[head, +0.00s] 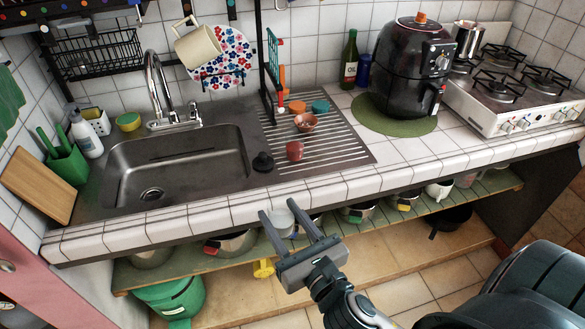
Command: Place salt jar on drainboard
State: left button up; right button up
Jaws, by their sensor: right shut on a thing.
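The drainboard (345,158) is the ribbed metal surface to the right of the sink. My right gripper (277,209) is in front of the counter's tiled front edge, below and nearer than the drainboard. Its two fingers are shut on a small whitish jar (281,221), apparently the salt jar; the fingers partly cover it, and no label can be read. The jar is apart from the drainboard. My left gripper is not in view.
The drainboard's front right is clear. Pots fill the shelf below.

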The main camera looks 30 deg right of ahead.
aim_at(346, 147)
jog(key=i+z, duration=0.5)
jog(key=z, duration=0.25)
jog(key=i+j+z, duration=0.15)
jog(key=z, duration=0.2)
jog(key=i+j, duration=0.05)
jog(key=i, duration=0.05)
